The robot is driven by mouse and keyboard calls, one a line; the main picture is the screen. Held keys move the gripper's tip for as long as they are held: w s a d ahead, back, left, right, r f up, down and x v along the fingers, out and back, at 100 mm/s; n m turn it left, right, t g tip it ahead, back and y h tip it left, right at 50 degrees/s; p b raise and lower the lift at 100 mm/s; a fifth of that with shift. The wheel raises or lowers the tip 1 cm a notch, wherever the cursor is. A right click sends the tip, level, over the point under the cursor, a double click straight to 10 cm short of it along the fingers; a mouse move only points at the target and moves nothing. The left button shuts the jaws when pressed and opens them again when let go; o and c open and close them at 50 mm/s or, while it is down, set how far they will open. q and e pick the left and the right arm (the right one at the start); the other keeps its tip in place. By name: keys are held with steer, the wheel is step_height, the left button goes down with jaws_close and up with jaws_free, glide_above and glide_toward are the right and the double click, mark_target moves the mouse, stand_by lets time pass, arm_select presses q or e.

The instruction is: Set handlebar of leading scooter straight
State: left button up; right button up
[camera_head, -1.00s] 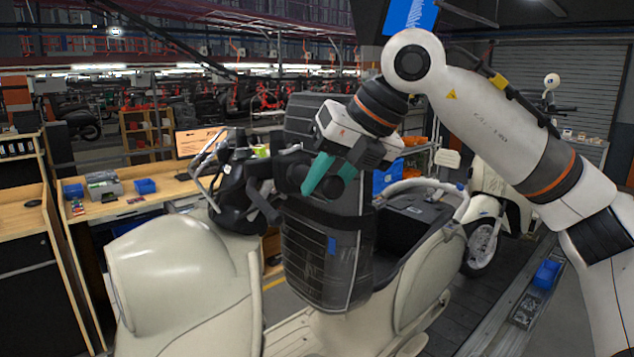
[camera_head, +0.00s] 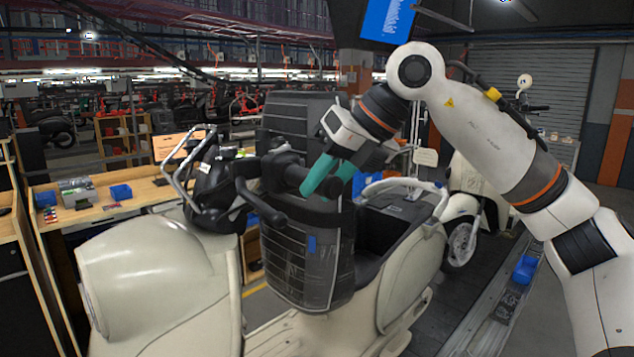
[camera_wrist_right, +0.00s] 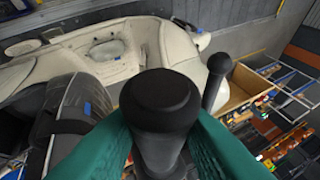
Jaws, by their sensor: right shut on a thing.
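The leading scooter (camera_head: 150,265) is cream-coloured and stands in front of me, its rounded front at the left. Its black handlebar (camera_head: 212,195) has a chrome rack in front and a lever (camera_head: 262,203) pointing toward me. My right gripper (camera_head: 328,180), with teal fingers, is at the handlebar's near black grip. In the right wrist view the grip (camera_wrist_right: 160,105) stands between the fingers of the right gripper (camera_wrist_right: 155,135), which is shut on it. The handlebar looks turned at an angle to the body; its far end is mostly hidden. My left gripper is out of view.
A dark wrapped block (camera_head: 300,245) with a blue tag stands on the scooter just behind the handlebar. A wooden workbench (camera_head: 150,195) with blue bins is behind at left. Another cream scooter (camera_head: 462,215) stands further back at right, beside a rail.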

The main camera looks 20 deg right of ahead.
steer(key=shift+w+d+f+n+y+b, duration=0.15)
steer(key=shift+d+f+n+b, duration=0.1)
steer(key=shift+d+f, duration=0.35)
steer(key=shift+w+d+f+n+y+b, duration=0.15)
steer(key=shift+d+f+n, duration=0.15)
steer(key=shift+d, duration=0.35)
steer(key=shift+d+f, duration=0.1)
steer(key=shift+f, duration=0.05)
steer(key=shift+w+d+f, duration=0.1)
steer(key=shift+d+f, duration=0.15)
steer(key=shift+d, duration=0.15)
steer(key=o, duration=0.5)
steer(key=shift+d+n, duration=0.2)
steer(key=shift+n, duration=0.05)
steer(key=o, duration=0.6)
steer(key=shift+d, duration=0.2)
steer(key=shift+c, duration=0.2)
steer(key=shift+r, duration=0.1)
